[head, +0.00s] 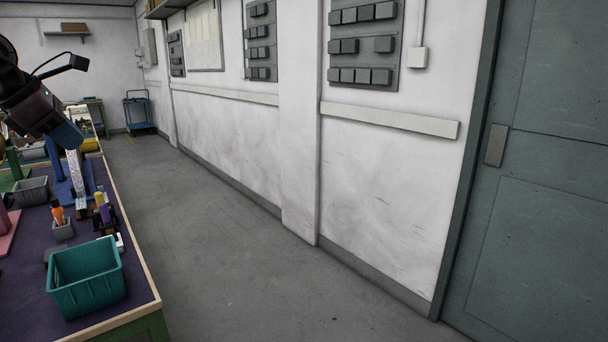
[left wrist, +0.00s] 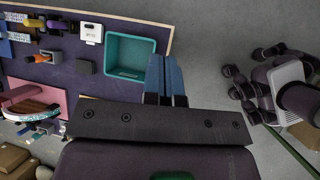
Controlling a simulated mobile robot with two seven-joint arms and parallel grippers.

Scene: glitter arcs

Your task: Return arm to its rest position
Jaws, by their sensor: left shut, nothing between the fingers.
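My left arm comes in from the left in the head view, raised over the bench. Its gripper (head: 68,134) has blue fingers and is shut and empty. In the left wrist view the blue fingers (left wrist: 166,78) lie close together with nothing between them, beside the teal bin in the picture. My right gripper shows in neither view.
A workbench (head: 140,280) with a purple top runs along the left. On it are a teal bin (head: 88,290), a small grey cup (head: 62,231) with an orange-handled tool, and a grey bin (head: 30,191). The floor (head: 220,260) is clear.

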